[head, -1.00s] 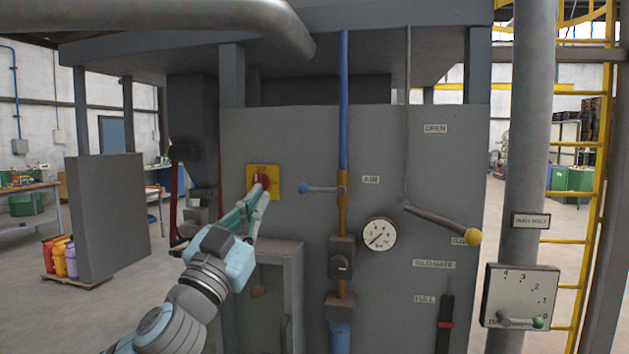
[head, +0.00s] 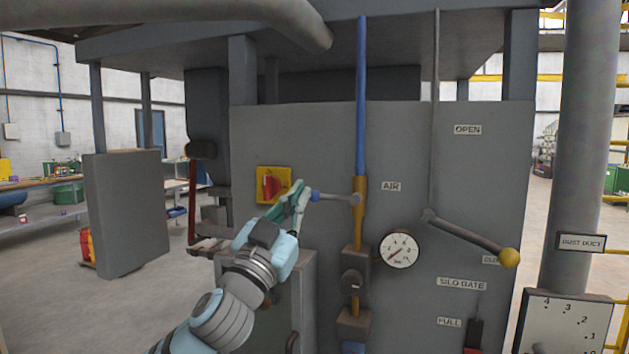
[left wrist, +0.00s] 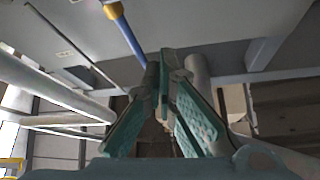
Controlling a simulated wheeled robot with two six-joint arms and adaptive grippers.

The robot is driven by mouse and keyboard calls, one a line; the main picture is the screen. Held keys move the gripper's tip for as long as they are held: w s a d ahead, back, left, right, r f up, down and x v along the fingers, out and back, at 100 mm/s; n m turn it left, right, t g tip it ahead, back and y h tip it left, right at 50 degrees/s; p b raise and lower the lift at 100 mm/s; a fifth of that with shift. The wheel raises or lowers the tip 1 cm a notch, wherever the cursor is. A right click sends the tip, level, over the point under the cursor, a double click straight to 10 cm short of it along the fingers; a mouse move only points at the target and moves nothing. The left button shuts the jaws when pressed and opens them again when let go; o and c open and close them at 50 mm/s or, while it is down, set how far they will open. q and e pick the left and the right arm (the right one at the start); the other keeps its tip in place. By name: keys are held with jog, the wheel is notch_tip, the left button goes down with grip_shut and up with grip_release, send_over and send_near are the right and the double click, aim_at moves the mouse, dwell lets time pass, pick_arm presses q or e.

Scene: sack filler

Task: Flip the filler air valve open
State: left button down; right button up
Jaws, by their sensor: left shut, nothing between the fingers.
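The air valve lever (head: 335,198) is a short grey handle with a blue knob (head: 315,196). It points left, across the vertical air pipe (head: 361,110), which is blue above and brass at the valve. The "AIR" label (head: 391,187) is just right of it. My left gripper (head: 303,190) has its teal fingers shut and empty, with the tips right beside the blue knob; I cannot tell if they touch. In the left wrist view the shut fingers (left wrist: 165,65) point up, with the blue pipe (left wrist: 128,38) at upper left. My right gripper is not in view.
A red knob on a yellow plate (head: 265,186) is just behind and left of my fingers. To the right are a pressure gauge (head: 399,249) and the silo gate lever (head: 470,240) with its yellow knob. A grey cabinet (head: 305,268) stands below my arm.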

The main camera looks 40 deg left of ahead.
aim_at(335, 197)
pick_arm(q)
jog(key=r+p+x, duration=0.1)
jog(key=p+x, duration=0.4)
jog(key=x, duration=0.3)
jog(key=f, duration=0.1)
jog(key=f+b, duration=0.1)
jog(key=f, duration=0.1)
jog(key=a+f, duration=0.1)
jog(key=shift+w+a+f, duration=0.1)
jog(key=shift+w+f, duration=0.2)
jog(key=shift+f, duration=0.05)
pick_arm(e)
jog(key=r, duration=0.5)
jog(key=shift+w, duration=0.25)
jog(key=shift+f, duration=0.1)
